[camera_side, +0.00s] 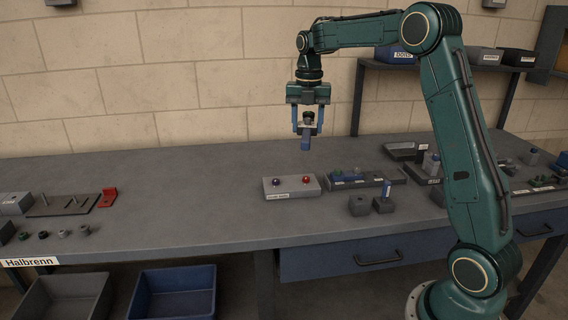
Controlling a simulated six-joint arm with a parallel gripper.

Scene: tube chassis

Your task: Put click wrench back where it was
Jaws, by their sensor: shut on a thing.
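My gripper (308,127) hangs in the air above the back middle of the bench, pointing down. Its two blue fingers are closed on a small tool, which I take to be the click wrench (306,142). The held thing has a dark round top between the fingers and a blue-grey part sticking out below them. It is clear of the bench and touches nothing beneath it. Its finer shape is too small to tell. Where it was before does not show for certain.
A grey box (291,193) with a dark and a red knob sits below and near my gripper. A tray (352,184) with small parts lies right of it. Two dark blocks (359,206) stand in front. The bench's (190,210) left middle is clear.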

